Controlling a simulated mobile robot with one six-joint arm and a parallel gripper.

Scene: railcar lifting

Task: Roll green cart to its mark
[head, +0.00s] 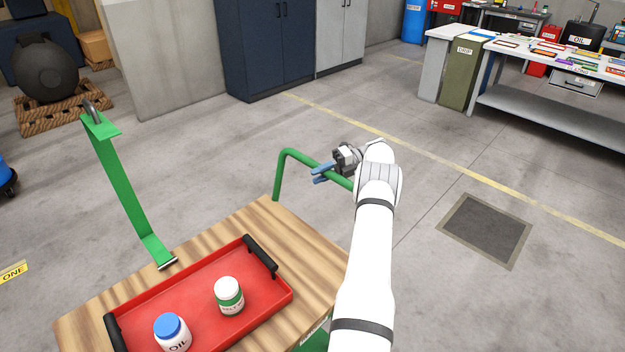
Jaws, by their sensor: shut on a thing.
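The green cart has a wooden top (275,229) and a green tube handle (299,155) at its far right side. My gripper (322,174), with blue fingers, is shut on the handle bar; my white arm hides the bar's right end. A red tray (262,291) with black handles lies on the wooden top. It holds a white jar with a green band (229,295) and an oil jar with a blue lid (172,333). A dark square floor mark (485,230) lies to the right, apart from the cart.
A yellow line (450,171) crosses the floor beyond the cart. Dark blue cabinets (265,50) and a concrete block (165,55) stand behind. A workbench (560,110) and bins (462,75) are at upper right. The floor between cart and dark square looks clear.

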